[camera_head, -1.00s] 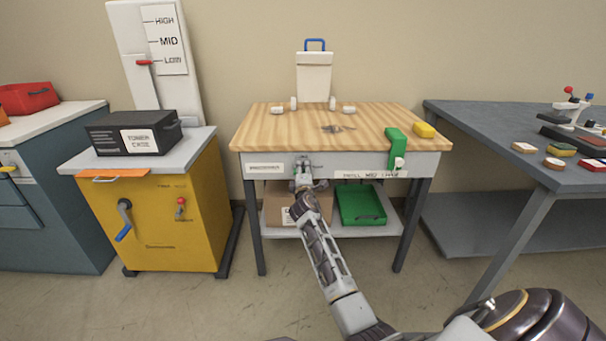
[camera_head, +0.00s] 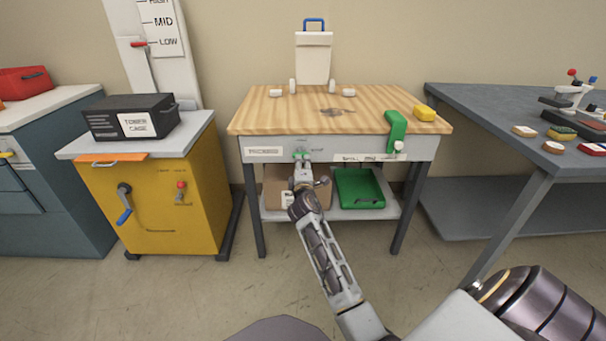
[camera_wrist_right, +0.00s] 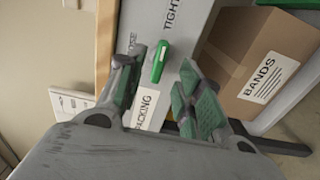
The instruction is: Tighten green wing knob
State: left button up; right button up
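The green wing knob (camera_head: 301,154) sits on the grey front panel of the wood-topped bench, left of its middle. In the right wrist view the knob (camera_wrist_right: 160,62) is a narrow green bar between my fingertips, just beyond them. My right gripper (camera_head: 302,166) is in front of the panel at the knob. In the right wrist view my right gripper (camera_wrist_right: 161,78) is open, with one finger on each side of the knob and gaps showing. Whether a finger touches it cannot be told. My left gripper is not in view.
A cardboard box (camera_head: 277,192) marked BANDS and a green case (camera_head: 359,190) stand on the shelf below. A yellow cabinet (camera_head: 160,205) stands left, a grey table (camera_head: 480,120) right.

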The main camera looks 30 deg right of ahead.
jog(key=shift+v, duration=2.3)
